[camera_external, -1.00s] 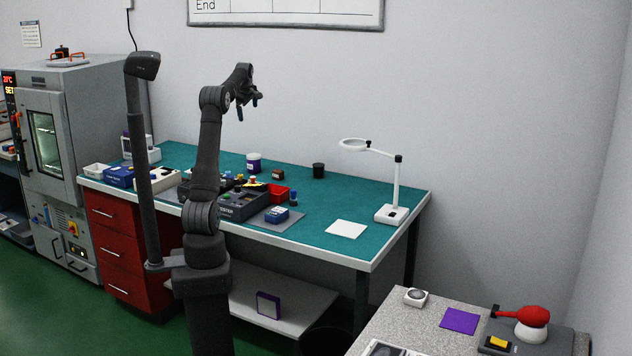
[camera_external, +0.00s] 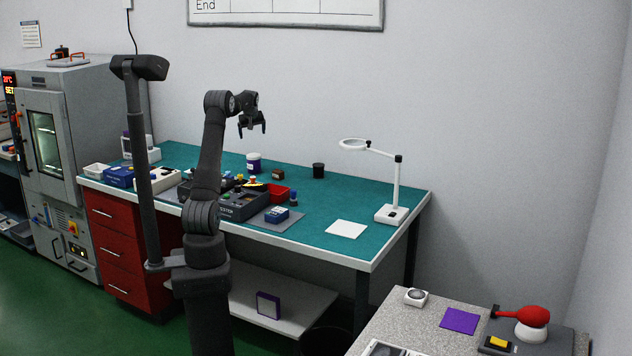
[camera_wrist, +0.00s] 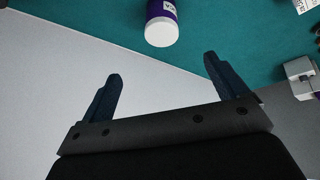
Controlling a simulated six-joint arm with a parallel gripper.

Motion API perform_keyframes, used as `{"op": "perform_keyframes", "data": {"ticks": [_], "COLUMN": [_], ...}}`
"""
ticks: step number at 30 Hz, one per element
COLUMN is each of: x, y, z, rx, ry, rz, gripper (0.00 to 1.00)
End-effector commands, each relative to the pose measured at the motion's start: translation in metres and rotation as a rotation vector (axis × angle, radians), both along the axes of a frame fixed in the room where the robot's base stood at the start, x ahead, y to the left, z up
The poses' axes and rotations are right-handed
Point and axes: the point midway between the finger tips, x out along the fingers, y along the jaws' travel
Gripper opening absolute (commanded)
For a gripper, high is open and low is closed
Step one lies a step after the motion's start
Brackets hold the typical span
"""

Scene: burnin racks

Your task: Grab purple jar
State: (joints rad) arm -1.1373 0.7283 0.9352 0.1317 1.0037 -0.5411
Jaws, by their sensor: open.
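The purple jar (camera_external: 254,163) with a white lid stands upright on the green bench top near its back edge, against the wall side. In the wrist view the jar (camera_wrist: 162,22) shows at the top middle, cut off by the frame edge, with its white end towards the fingers. My gripper (camera_external: 252,130) is open and empty, above and apart from the jar in the outside view. In the wrist view both fingers of my gripper (camera_wrist: 163,85) are spread with nothing between them.
A black jar (camera_external: 318,170) and a small brown box (camera_external: 278,174) stand to the jar's right. A red bin (camera_external: 277,193) and a tester box (camera_external: 240,204) lie nearer the front. A white magnifier lamp (camera_external: 398,180) stands at the right end.

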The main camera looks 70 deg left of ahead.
Motion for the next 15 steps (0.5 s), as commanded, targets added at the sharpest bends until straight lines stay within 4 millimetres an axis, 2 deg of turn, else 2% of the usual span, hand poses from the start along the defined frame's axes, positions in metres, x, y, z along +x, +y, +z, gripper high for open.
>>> {"op": "perform_keyframes", "data": {"ticks": [1,3,6,11,15], "x": [0.002,0.004,0.006,0.008,0.010], "y": [0.001,0.003,0.005,0.013,0.027], "z": [-0.013,-0.025,-0.036,-0.053,-0.079], "rx": [0.013,0.032,0.049,0.054,0.052], "ry": [0.034,0.073,0.106,0.120,0.119], "rz": [-0.065,-0.140,-0.207,-0.232,-0.229], "gripper": [0.90,0.90,0.90,0.90,0.90]}}
